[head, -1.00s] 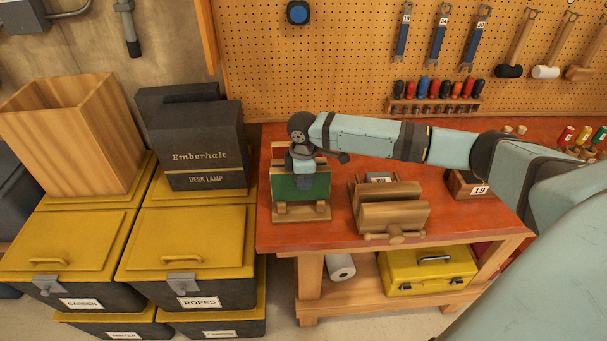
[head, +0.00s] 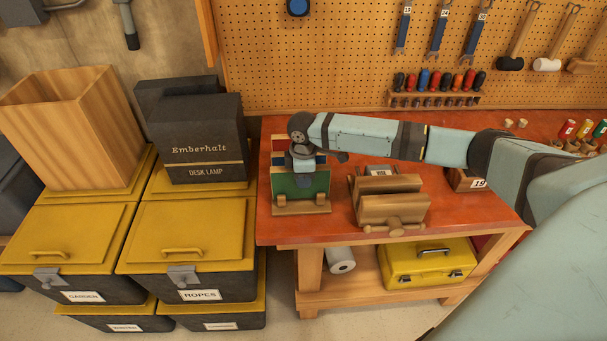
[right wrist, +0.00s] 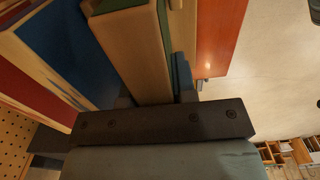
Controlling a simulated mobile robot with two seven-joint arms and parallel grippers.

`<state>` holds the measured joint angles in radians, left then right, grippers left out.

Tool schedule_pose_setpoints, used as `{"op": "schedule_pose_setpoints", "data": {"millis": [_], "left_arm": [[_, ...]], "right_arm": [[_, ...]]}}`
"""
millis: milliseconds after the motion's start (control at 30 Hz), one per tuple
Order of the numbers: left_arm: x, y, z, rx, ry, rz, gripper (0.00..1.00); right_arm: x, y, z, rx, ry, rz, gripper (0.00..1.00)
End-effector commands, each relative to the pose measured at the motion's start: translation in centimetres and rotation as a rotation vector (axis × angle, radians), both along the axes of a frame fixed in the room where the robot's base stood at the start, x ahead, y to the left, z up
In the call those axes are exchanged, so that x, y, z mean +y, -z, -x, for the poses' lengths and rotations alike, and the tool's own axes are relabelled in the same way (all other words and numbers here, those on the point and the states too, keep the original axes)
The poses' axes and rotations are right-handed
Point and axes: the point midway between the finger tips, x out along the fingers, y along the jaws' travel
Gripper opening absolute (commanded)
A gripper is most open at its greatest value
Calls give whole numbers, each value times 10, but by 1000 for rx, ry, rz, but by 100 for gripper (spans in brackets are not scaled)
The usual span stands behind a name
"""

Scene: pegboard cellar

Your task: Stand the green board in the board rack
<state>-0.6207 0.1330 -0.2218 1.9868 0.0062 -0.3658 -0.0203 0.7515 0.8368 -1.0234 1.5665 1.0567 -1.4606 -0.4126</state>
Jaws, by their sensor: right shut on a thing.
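The green board (head: 290,187) stands upright at the board rack (head: 302,209) on the left end of the red bench. Its lower edge is behind the rack's small front posts; whether it rests on the rack's base is hidden. My right gripper (head: 303,168) is above it, shut on its top edge. In the right wrist view the board's tan edge (right wrist: 132,55) runs between the fingers (right wrist: 157,97). A blue board (right wrist: 65,40) and a red board (right wrist: 28,75) stand beside it there. My left gripper is not in view.
A wooden vise-like block (head: 392,208) stands right of the rack. A small box marked 19 (head: 466,180) is farther right. Yellow-lidded bins (head: 190,237) and a desk lamp box (head: 200,140) are left of the bench. The bench front (head: 345,228) is clear.

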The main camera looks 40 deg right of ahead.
Motion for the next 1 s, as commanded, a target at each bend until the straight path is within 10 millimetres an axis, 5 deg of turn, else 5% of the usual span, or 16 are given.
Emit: {"op": "schedule_pose_setpoints", "data": {"millis": [633, 667, 767, 1000], "left_arm": [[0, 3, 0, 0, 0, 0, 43], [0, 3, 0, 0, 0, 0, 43], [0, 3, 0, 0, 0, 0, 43], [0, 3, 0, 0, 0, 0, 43]], "right_arm": [[0, 15, 0, -1, 1, 1, 0], [0, 15, 0, -1, 1, 1, 32], [0, 15, 0, -1, 1, 1, 55], [0, 15, 0, 1, 1, 1, 55]]}}
